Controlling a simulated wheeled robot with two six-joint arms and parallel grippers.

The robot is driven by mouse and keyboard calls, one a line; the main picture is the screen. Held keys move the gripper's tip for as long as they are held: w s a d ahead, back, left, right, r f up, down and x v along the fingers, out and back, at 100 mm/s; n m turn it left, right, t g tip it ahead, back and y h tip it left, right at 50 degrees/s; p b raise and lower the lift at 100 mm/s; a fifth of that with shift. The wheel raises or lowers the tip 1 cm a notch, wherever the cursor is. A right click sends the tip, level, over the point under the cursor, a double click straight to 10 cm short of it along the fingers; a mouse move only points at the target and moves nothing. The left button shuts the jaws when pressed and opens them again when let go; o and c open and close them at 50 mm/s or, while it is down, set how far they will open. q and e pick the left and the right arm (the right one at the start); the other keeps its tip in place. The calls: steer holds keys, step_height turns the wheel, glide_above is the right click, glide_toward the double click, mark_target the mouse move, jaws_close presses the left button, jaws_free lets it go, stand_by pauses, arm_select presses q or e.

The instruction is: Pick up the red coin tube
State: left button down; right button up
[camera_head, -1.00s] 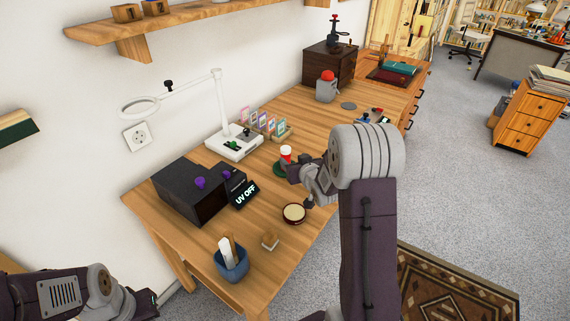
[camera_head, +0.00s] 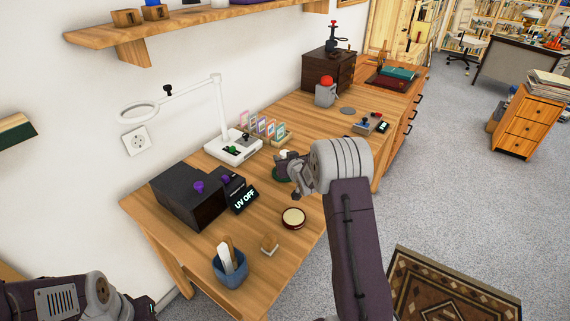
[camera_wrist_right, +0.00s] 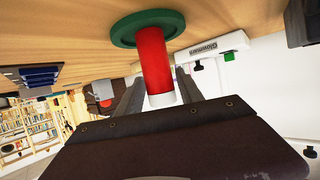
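The red coin tube (camera_wrist_right: 153,58) stands on a round green base (camera_wrist_right: 122,34) in the right wrist view, which is upside down; its white cap (camera_wrist_right: 163,100) is nearest my wrist. The fingers of my right gripper (camera_wrist_right: 158,84) are apart, one on each side of the tube near its capped end, and look open. In the head view my right gripper (camera_head: 291,166) hides most of the tube; only its pale top and a bit of the green base (camera_head: 279,175) show. My left arm is at the lower left, its gripper (camera_head: 144,307) partly visible near the frame's bottom.
A magnifier lamp (camera_head: 233,146) and a card rack (camera_head: 279,137) stand behind the tube. A black UV box (camera_head: 188,194), a round cream-topped dish (camera_head: 293,218), a small block (camera_head: 269,244) and a blue cup (camera_head: 230,270) are nearer. Bare tabletop lies between them.

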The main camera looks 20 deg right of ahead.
jaws_close()
steer(key=shift+r, duration=0.3)
steer(key=r, duration=0.1)
steer(key=r+p, duration=0.1)
steer(key=r, duration=0.2)
steer(key=shift+d+r, duration=0.15)
steer(key=shift+d, duration=0.1)
steer(key=s+d+r+p, duration=0.2)
steer(key=d+r+p, duration=0.3)
steer(key=d, duration=0.6)
steer(key=shift+r, duration=0.55)
